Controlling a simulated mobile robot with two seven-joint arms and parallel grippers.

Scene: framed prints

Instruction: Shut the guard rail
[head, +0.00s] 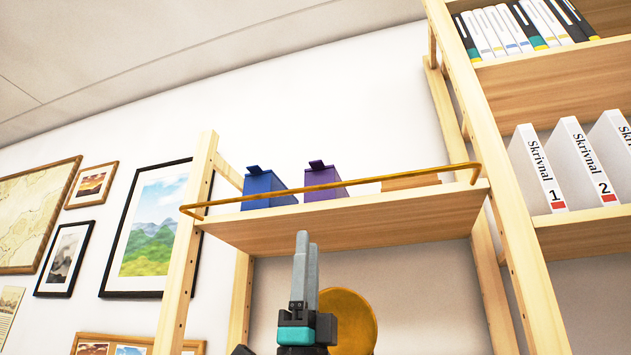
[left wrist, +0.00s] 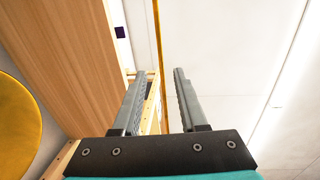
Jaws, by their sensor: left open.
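The guard rail (head: 330,186) is a thin golden bar along the front of the upper wooden shelf (head: 350,222), with bent ends at both side posts. It also shows in the left wrist view (left wrist: 157,45), running upright in the picture between my two fingers. My left gripper (head: 307,246) points up below the rail in the head view, its fingertips near the shelf's lower front edge. In the left wrist view the fingers (left wrist: 160,82) are apart with nothing gripped. I cannot tell how far the rail is beyond the fingertips. My right gripper is out of view.
A blue box (head: 265,188) and a purple box (head: 323,180) stand on the shelf behind the rail. A round golden object (head: 352,322) is beside my gripper. A taller bookcase (head: 515,200) with binders stands right. Framed prints (head: 150,235) hang left.

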